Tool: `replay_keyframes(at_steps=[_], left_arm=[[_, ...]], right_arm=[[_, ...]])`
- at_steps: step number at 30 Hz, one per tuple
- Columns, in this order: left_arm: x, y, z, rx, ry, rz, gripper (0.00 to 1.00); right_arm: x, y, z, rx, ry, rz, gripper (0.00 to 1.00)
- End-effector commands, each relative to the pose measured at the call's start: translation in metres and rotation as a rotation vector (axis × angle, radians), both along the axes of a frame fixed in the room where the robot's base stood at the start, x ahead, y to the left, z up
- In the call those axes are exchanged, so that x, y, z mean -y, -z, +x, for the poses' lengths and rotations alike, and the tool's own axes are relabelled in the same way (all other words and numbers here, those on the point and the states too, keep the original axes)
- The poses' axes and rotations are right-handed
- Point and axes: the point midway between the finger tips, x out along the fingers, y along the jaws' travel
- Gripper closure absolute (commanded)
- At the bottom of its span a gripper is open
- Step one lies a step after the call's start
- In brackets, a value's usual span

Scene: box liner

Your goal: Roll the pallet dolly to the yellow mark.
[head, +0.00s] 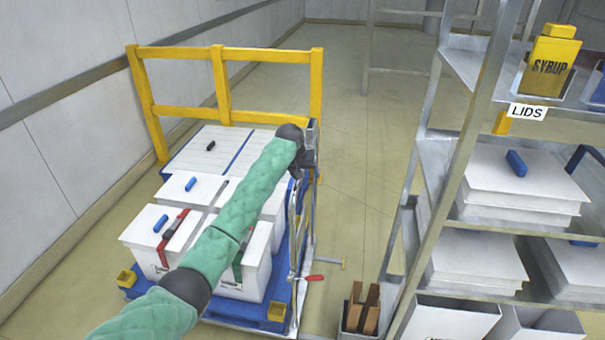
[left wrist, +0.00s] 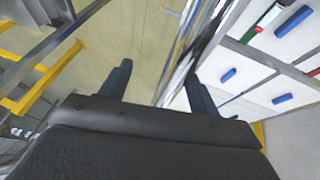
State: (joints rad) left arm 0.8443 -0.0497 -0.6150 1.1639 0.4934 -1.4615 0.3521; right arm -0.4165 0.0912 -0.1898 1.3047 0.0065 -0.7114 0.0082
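The pallet dolly has a blue deck (head: 272,306) with yellow corner blocks and carries several white boxes (head: 250,268) with blue handles. A shiny upright metal frame (head: 294,235) stands along its right side, with a red lever (head: 314,278) low down. My left gripper (head: 309,150), on the green-sleeved arm, is at the top of that frame. In the left wrist view, its fingers (left wrist: 158,72) are spread apart, with a shiny metal rail (left wrist: 182,55) close by the right finger; contact cannot be told. I cannot make out a clear yellow floor mark. My right gripper is out of view.
A yellow rail (head: 221,75) stands behind the load, near the left wall. A metal shelf rack (head: 440,170) with white boxes and a yellow syrup container (head: 550,65) fills the right. A small bin (head: 360,315) stands at the front.

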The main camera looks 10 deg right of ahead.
Motion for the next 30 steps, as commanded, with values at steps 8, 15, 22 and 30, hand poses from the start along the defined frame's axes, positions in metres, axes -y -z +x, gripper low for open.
replay_keyframes(at_steps=[8,15,22,30], left_arm=[[0.01,-0.002,-0.004,0.0,0.011,-0.009,0.55],[0.007,-0.002,-0.003,0.0,0.008,-0.007,0.55],[0.004,-0.006,-0.004,0.002,0.007,-0.006,0.55],[-0.004,-0.039,-0.015,0.004,0.01,-0.007,0.55]], right_arm=[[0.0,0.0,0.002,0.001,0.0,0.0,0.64],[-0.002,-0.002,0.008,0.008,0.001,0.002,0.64],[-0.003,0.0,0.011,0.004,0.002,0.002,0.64],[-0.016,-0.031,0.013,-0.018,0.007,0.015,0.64]])
